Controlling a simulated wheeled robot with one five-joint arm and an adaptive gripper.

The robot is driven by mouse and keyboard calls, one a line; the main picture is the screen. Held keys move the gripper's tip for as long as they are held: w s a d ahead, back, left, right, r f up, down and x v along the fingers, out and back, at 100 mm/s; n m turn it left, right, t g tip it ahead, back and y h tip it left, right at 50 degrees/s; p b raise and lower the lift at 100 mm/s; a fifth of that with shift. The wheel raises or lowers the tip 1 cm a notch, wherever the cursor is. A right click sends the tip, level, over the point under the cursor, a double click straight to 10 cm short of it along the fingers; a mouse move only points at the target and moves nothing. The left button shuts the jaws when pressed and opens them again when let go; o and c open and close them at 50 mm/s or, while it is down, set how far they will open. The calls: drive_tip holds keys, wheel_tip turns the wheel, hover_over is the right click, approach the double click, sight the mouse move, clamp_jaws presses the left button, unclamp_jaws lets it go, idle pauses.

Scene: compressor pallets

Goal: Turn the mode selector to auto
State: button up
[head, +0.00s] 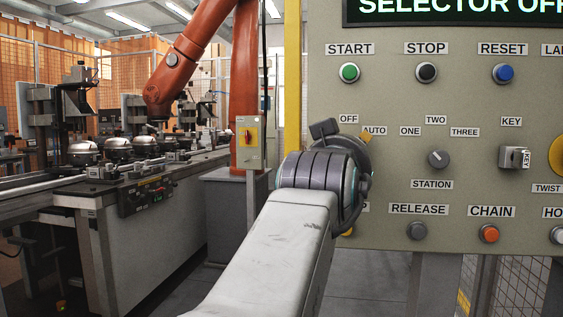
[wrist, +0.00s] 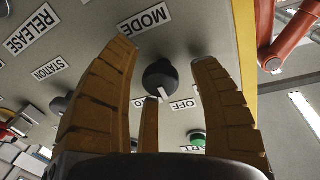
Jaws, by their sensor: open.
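The mode selector (wrist: 160,76) is a dark round knob on the panel, under the MODE label (wrist: 145,18) in the wrist view. Its pale pointer mark faces the OFF label (wrist: 185,104) side. The AUTO label (head: 374,131) shows in the head view, where my gripper hides the knob. My gripper (wrist: 165,58) is open, its yellow-brown fingers spread on either side of the knob, with gaps visible. A thinner finger shows below the knob. I cannot tell how deep the fingertips reach. The display (head: 455,8) reads SELECTOR OFF, cut at the edge.
The panel (head: 400,100) also carries a green start button (head: 349,72), a black stop button (head: 427,72), a blue reset button (head: 502,73), a station knob (head: 438,158) and a key switch (head: 514,157). An orange robot arm (head: 190,60) stands at the left behind.

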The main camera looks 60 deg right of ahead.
drive_tip(key=shift+d, duration=0.25)
drive_tip(key=shift+c, duration=0.4)
